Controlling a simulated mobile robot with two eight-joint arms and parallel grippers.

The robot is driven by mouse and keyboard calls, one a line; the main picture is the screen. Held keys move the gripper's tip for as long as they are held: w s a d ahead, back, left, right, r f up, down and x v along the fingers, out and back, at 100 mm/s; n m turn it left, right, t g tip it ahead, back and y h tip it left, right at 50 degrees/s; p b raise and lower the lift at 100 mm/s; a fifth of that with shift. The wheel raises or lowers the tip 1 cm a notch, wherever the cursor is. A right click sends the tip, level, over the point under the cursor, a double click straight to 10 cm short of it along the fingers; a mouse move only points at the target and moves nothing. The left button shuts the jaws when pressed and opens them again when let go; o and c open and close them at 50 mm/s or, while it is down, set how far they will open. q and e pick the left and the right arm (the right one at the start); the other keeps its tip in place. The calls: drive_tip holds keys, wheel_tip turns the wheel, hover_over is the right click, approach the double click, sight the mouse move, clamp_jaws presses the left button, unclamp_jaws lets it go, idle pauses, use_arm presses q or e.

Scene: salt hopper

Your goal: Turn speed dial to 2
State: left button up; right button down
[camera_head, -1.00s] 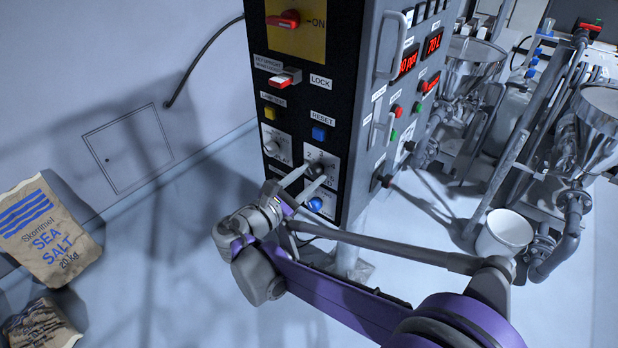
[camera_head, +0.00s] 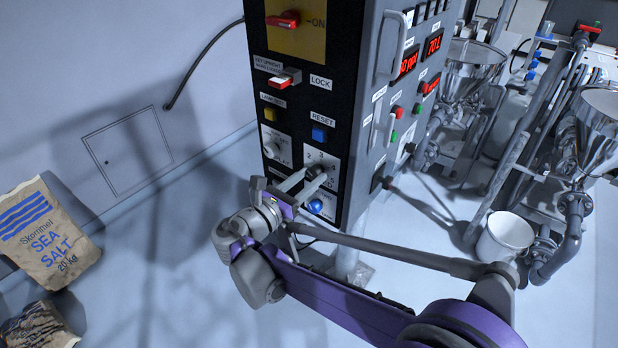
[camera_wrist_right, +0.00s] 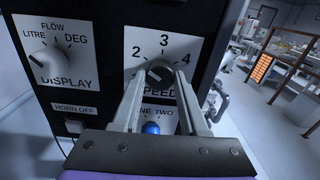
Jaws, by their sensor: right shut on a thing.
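The speed dial (camera_wrist_right: 158,72) is a dark round knob on a white plate with the numbers 2, 3 and 4 readable around it in the right wrist view. In the head view the dial (camera_head: 316,168) is partly covered by my gripper. My right gripper (camera_wrist_right: 161,82) is shut on the dial, one finger at each side. It also shows in the head view (camera_head: 311,177), reaching in from below. The exact direction of the dial's pointer is hard to read. My left gripper is not in view.
A display dial (camera_wrist_right: 48,58) sits left of the speed plate. A blue button (camera_head: 315,206) is close below the fingers, and a blue reset button (camera_head: 319,134) is above. A red-handled lock switch (camera_head: 284,79) is higher up. Salt bags (camera_head: 48,229) lie at left.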

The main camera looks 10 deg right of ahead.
drive_tip(key=shift+c, duration=2.2)
unclamp_jaws()
drive_tip(key=shift+s+a, duration=0.1)
drive_tip(key=v, duration=1)
drive_tip(key=shift+s+a, duration=0.2)
